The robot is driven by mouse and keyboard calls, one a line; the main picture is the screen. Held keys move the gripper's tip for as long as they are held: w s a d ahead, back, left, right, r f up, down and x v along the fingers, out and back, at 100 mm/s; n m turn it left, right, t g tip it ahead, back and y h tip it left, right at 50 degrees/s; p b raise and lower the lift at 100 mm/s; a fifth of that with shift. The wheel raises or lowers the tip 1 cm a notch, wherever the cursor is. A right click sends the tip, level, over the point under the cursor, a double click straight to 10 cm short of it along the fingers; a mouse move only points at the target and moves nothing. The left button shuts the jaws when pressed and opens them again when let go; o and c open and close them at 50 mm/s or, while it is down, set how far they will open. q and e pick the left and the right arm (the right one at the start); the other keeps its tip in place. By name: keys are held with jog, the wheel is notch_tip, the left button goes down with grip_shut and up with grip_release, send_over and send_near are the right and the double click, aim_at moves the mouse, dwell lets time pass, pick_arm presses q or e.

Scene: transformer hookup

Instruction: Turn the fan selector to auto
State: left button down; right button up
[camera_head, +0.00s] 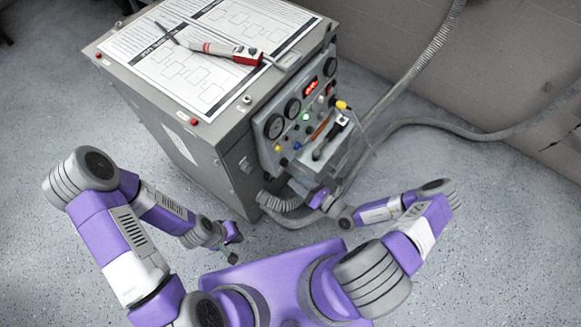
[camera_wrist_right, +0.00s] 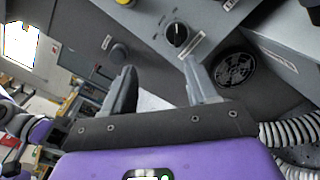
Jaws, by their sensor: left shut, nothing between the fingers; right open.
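The black rotary knob (camera_wrist_right: 177,34), which looks like the fan selector, sits on the grey panel in the right wrist view, with a white label beside it and a round fan grille (camera_wrist_right: 235,68) to its right. The label text is too small to read, so I cannot tell its setting. My right gripper (camera_wrist_right: 158,74) is open and empty; the knob lies beyond its fingertips, nearer the right finger, apparently not touched. In the head view the right gripper (camera_head: 318,199) is low at the panel's front, and the knob cannot be made out. My left gripper (camera_head: 233,246) is shut and empty, low left of the cabinet.
The grey cabinet (camera_head: 215,150) carries printed sheets (camera_head: 165,65) and a red-and-white tool (camera_head: 225,51) on top. Its panel has gauges (camera_head: 274,126), lights and a tray with tools (camera_head: 330,138). Ribbed hoses (camera_head: 430,122) run off right. Floor on the left is clear.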

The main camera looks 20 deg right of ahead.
aim_at(285, 163)
jog(key=w+a+m+t+h+b, duration=0.1)
jog(key=w+b, duration=0.1)
jog(key=w, duration=0.5)
jog(key=shift+w+a+f+m+h, duration=0.2)
jog(key=shift+w+f+m+h, duration=0.05)
jog(key=shift+m+h, duration=0.15)
jog(key=shift+c, duration=0.3)
jog(key=c, duration=1)
